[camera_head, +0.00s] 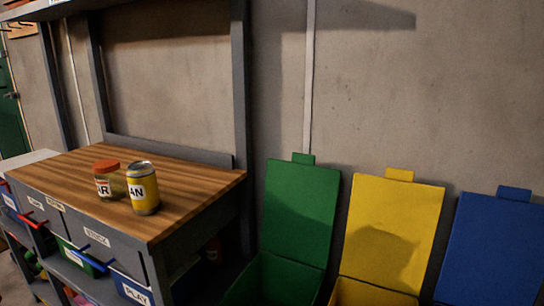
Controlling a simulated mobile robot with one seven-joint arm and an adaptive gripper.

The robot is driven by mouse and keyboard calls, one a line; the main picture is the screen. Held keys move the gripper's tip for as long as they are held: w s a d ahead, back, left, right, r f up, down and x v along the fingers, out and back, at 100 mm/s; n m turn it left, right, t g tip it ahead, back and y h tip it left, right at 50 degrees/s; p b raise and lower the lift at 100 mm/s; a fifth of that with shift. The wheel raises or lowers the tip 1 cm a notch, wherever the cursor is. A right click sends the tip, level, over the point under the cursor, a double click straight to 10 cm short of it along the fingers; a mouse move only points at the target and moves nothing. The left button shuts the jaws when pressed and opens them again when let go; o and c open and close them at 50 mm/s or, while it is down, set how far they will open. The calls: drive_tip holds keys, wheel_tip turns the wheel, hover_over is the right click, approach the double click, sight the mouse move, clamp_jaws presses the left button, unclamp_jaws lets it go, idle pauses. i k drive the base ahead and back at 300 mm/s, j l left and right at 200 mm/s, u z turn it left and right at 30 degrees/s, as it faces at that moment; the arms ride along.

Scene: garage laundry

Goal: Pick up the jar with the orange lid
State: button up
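The jar with the orange lid (106,180) stands upright on the wooden bench top (195,179). Its side is greenish and see-through with a white label reading "AR". A yellow can (143,189) with a silver top and a label reading "AN" stands just to its right and a little nearer. The can appears to overlap the jar's right edge; I cannot tell whether they touch. My gripper is not in view.
Green (301,213), yellow (391,234) and blue (489,250) bins with raised lids stand along the wall right of the bench. Grey uprights and an upper shelf frame the bench. Drawers and bins (132,289) sit below. The bench top right of the can is clear.

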sight(108, 175)
drive_tip(key=i+u, duration=0.15)
drive_tip(key=u, duration=0.15)
drive_tip(key=i+l+u, duration=0.1)
drive_tip(key=u, duration=0.2)
drive_tip(key=i+u, duration=0.15)
drive_tip(key=i, duration=0.4)
